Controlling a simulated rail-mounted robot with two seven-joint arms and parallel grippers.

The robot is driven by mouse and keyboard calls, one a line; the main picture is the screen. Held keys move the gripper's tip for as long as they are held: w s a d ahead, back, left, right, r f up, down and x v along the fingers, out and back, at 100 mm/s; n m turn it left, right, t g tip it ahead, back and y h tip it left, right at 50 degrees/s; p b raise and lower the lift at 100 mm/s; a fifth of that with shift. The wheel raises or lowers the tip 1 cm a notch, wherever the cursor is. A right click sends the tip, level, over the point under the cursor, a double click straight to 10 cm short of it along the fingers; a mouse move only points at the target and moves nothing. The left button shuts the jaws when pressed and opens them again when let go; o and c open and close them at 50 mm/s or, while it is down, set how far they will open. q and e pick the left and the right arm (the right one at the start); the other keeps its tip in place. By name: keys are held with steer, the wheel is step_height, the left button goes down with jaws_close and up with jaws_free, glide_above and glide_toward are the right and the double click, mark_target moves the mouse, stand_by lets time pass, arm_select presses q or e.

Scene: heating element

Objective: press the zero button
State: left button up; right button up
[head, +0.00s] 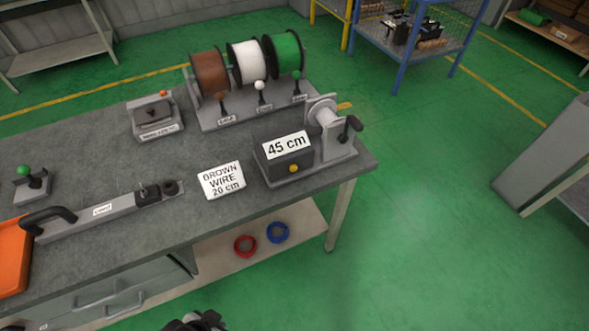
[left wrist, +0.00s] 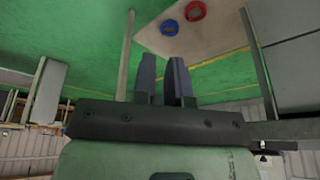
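The measuring device (head: 285,160) stands at the right end of the grey workbench, with a display sign reading "45 cm" (head: 286,145). A small yellow button (head: 293,168) sits on its front face, below the display; I take it for the zero button. My left gripper (head: 197,321) is only partly visible at the bottom edge in the head view, well below and apart from the device. In the left wrist view the two dark fingers of the left gripper (left wrist: 163,68) are apart with nothing between them. My right gripper is not in view.
A crank (head: 350,128) projects from the device's right side. A card reading "BROWN WIRE 20 cm" (head: 222,180) stands to its left. Brown, white and green wire spools (head: 248,62) stand behind. Red and blue rings (head: 245,246) lie on the lower shelf. Floor right of the bench is free.

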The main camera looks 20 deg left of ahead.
arm_select(q)
jaws_close()
steer(key=shift+d, duration=0.1)
steer(key=shift+d, duration=0.1)
steer(key=shift+a, duration=0.2)
stand_by(0.4)
steer(key=shift+d, duration=0.15)
stand_by(0.3)
